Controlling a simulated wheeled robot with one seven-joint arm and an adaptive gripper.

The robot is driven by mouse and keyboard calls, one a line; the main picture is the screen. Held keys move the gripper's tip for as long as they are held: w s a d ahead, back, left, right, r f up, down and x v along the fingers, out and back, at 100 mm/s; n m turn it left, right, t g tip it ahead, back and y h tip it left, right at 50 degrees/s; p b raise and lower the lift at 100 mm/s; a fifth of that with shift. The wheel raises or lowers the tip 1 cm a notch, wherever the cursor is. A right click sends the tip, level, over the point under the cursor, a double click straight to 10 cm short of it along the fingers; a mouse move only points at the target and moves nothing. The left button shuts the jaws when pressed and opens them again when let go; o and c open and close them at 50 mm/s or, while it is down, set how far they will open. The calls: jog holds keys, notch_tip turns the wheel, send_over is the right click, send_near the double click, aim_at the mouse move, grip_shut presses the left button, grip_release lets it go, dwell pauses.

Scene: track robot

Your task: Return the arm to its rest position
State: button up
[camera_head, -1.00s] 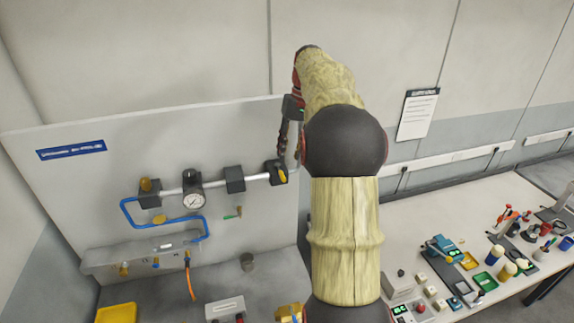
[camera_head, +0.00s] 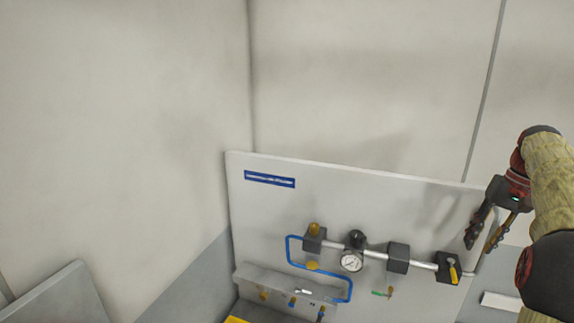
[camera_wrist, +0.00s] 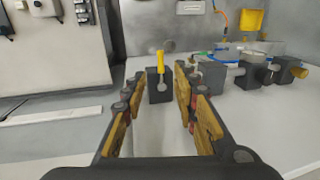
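My gripper (camera_head: 483,232) is at the right of the head view, in front of the panel's upper right edge, with its fingers pointing down. Its two fingers are spread apart with nothing between them. In the wrist view the open fingers (camera_wrist: 158,105) frame a dark valve block with a yellow handle (camera_wrist: 160,66), which lies beyond the fingertips. The same valve block (camera_head: 446,270) shows in the head view at the right end of the pipe, below and left of the fingers. My arm rises along the right edge, partly cut off by the frame.
The upright panel (camera_head: 400,205) carries a pressure gauge (camera_head: 352,261), dark pipe blocks and a blue tube (camera_head: 289,250). A yellow tray (camera_wrist: 251,21) shows at the top of the wrist view. The wall above the panel is bare.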

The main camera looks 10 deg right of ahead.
notch_tip(320, 180, down, 7)
jog(key=m, duration=0.2)
jog(key=s+a+f+n+t+b, duration=0.1)
jog(key=s+a+f+n+b, duration=0.2)
jog(key=a+f+b, duration=0.6)
jog(key=s+a+f+n+t+h+b, duration=0.1)
jog(key=s+a+f+b, duration=0.7)
jog(key=a, duration=1.1)
jog(key=s+a+f+n+t+b, duration=0.2)
jog(key=s+a+f+n+b, duration=0.2)
jog(key=a+f+b, duration=0.7)
jog(key=shift+s+a+f+n+h, duration=0.35)
jog(key=shift+s+a+f, duration=0.6)
jog(key=shift+a, duration=0.6)
jog(key=shift+s, duration=0.1)
